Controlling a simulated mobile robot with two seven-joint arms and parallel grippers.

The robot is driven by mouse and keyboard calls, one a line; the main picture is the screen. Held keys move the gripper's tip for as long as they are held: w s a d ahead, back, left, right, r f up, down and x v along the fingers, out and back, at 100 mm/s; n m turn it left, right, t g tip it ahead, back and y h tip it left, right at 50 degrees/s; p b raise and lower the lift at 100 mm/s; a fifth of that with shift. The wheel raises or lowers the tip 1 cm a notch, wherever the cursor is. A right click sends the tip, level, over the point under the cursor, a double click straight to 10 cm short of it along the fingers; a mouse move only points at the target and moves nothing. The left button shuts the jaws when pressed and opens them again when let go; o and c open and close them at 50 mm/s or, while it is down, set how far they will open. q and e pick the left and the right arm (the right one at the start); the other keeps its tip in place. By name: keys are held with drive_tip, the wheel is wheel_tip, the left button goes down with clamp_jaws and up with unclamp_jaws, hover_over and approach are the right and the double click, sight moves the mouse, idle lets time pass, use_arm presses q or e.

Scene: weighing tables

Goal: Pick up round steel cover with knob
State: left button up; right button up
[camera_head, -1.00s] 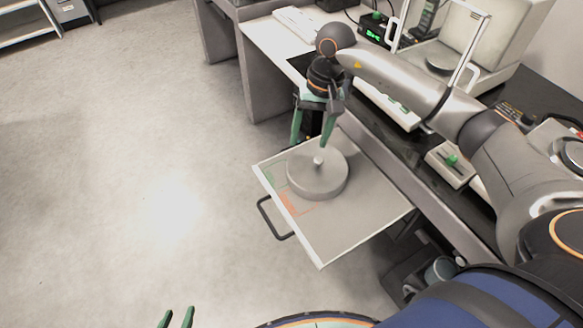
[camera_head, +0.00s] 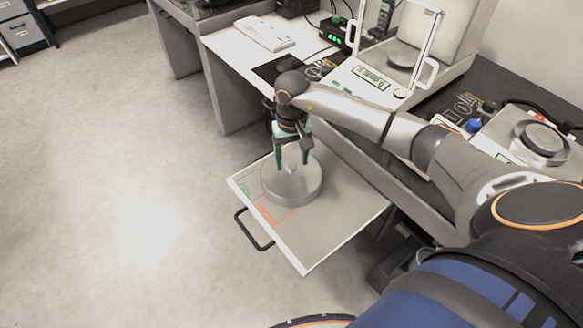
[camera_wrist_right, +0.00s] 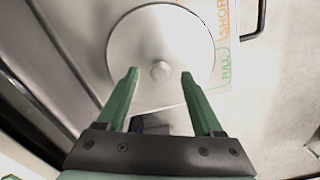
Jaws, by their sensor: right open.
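The round steel cover (camera_head: 294,186) lies on the pulled-out drawer tray (camera_head: 335,222), its small knob at the centre of the top. In the right wrist view the cover (camera_wrist_right: 135,42) fills the upper middle, with its knob (camera_wrist_right: 161,71) between and just beyond the two fingertips. My right gripper (camera_head: 292,163) is open, pointing down over the cover, with its green fingers on either side of the knob. The wrist view also shows the open fingers (camera_wrist_right: 159,74); whether they touch the cover I cannot tell. My left gripper is not in view.
The tray has a black handle (camera_head: 253,231) and green and orange printed markings. Behind it, the table carries a white keyboard (camera_head: 264,33), a balance (camera_head: 372,80) with a glass draft shield, and a green-lit display (camera_head: 334,33). The floor at left is clear.

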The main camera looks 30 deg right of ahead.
drive_tip(key=shift+f, duration=0.8)
drive_tip(key=shift+c, duration=0.2)
clamp_jaws()
drive_tip(key=shift+w, duration=0.1)
idle(0.5)
